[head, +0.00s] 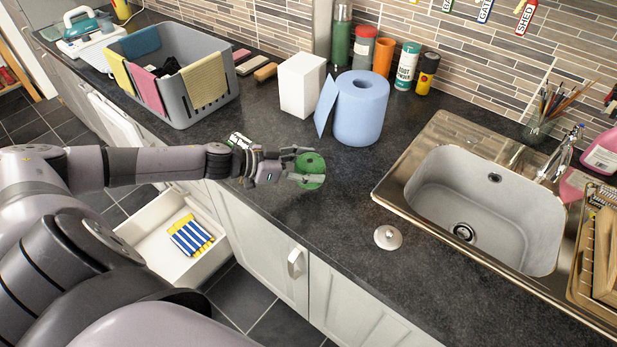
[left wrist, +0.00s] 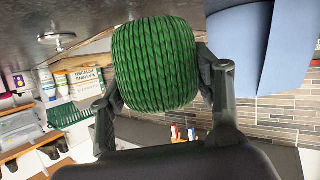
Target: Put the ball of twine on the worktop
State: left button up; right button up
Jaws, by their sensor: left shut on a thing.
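The green ball of twine (head: 310,170) is at the fingertips of my left gripper (head: 297,172) in the head view. In the left wrist view the twine (left wrist: 155,65) fills the space between the two fingers, and the left gripper (left wrist: 165,90) is shut on it. The dark speckled worktop (head: 330,215) lies under the twine, close to its front edge; I cannot tell whether the twine touches it. My right gripper is not in view.
A blue paper roll (head: 361,108) and white box (head: 302,84) stand behind the twine. A grey basket (head: 190,85) with cloths is left. A sink plug (head: 388,237) and sink (head: 485,210) are right. An open drawer (head: 165,240) holds a striped packet.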

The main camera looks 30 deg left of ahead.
pick_arm(q)
notch_tip(320, 180, down, 3)
jog(key=shift+f, duration=0.55)
jog(key=o, duration=1.1)
jog(key=shift+f, duration=0.1)
jog(key=shift+o, duration=0.5)
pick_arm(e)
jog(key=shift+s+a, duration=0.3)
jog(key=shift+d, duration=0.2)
